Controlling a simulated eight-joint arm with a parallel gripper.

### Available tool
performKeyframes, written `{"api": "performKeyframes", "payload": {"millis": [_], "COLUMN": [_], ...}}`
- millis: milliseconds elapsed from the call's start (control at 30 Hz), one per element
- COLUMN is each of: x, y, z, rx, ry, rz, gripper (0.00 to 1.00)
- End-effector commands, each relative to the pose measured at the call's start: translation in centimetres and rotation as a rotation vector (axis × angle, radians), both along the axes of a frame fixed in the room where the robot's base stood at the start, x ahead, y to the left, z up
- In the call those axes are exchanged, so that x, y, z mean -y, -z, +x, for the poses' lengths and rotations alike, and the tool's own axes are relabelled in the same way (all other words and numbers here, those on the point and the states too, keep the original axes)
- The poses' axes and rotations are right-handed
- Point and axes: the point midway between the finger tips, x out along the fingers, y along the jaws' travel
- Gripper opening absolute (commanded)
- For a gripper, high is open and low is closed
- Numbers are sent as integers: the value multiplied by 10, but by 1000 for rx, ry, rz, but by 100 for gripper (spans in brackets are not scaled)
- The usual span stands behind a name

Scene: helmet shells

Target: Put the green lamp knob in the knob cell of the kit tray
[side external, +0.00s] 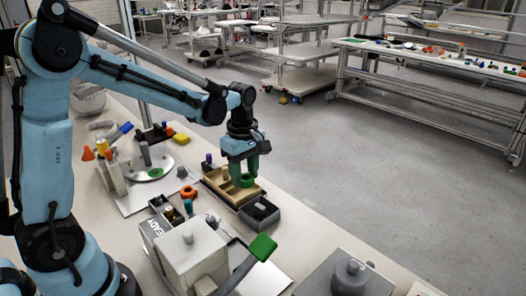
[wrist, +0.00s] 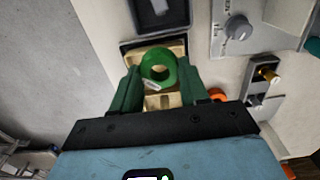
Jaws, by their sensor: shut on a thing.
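The green lamp knob (wrist: 171,63), a thick ring with a hole, is between the fingers of my gripper (wrist: 158,80) in the wrist view. My gripper is shut on it. In the side view the knob (side external: 247,181) shows below my green fingers (side external: 243,171), over the wooden kit tray (side external: 219,188). The tray (wrist: 179,47) also shows behind and below the knob in the wrist view. I cannot tell whether the knob touches the tray. The knob and fingers hide much of the tray's cells.
A dark bin (side external: 273,216) with grey things stands against the tray's near end. The floor is open beyond the table edge.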

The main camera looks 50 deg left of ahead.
Motion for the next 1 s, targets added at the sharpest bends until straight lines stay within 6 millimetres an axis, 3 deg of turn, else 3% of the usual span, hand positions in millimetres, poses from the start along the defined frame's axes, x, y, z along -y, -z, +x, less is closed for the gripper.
{"api": "performKeyframes", "payload": {"millis": [100,233,600,1000], "x": [-17,-25,-26,-26], "y": [11,16,55,59], "z": [7,10,10,10], "rx": [0,0,0,0], "ry": [-3,0,1,1], "rz": [0,0,0,0], "gripper": [16,16,16,16]}}
